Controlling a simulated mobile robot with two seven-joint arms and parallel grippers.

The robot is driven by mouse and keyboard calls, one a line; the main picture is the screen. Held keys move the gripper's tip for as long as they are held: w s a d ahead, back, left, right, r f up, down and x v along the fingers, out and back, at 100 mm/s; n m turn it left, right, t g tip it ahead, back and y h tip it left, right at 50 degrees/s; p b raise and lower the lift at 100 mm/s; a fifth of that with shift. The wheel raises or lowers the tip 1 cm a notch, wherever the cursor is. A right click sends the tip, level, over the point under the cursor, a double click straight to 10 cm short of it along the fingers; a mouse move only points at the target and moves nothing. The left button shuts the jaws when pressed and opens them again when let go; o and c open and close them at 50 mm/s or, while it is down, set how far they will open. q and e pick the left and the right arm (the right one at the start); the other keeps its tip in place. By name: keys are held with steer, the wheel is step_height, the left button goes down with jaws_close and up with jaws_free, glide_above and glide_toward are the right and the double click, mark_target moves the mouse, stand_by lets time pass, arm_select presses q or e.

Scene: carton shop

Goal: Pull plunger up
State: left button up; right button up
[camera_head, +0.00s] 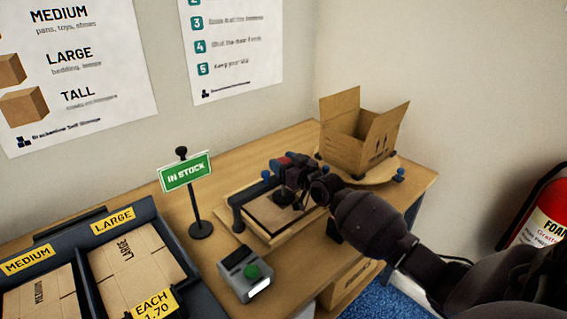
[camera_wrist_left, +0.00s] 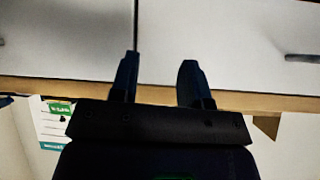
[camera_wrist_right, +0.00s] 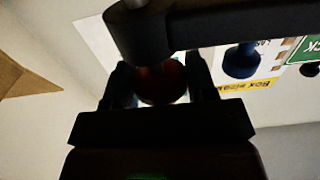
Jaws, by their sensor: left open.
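A press-like device with a wooden base (camera_head: 246,232) and dark frame stands on the bench in the head view. My right gripper (camera_head: 297,178) is over it and hides most of its upper part, so the plunger is hard to make out there. In the right wrist view a reddish-brown round knob (camera_wrist_right: 161,84) sits between the fingers of my right gripper (camera_wrist_right: 160,88). A dark bar with a round end crosses just above it. I cannot tell whether both fingers press on the knob. My left gripper (camera_wrist_left: 158,82) is open and empty, shown only in its wrist view.
An open carton (camera_head: 350,142) stands on a round wooden turntable (camera_head: 385,172) behind the device. Racks of flat cartons (camera_head: 135,250) fill the bench's left end.

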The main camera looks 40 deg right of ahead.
steer(key=shift+c, duration=1.3)
step_height(320, 180, up, 6)
steer(key=p, duration=0.3)
steer(key=shift+p, duration=0.3)
steer(key=shift+r, duration=0.1)
steer(key=o, duration=1)
arm_select(q)
step_height(320, 180, up, 3)
steer(key=shift+s+a+r, duration=0.1)
steer(key=shift+s, duration=0.05)
arm_select(e)
steer(key=shift+f, duration=0.25)
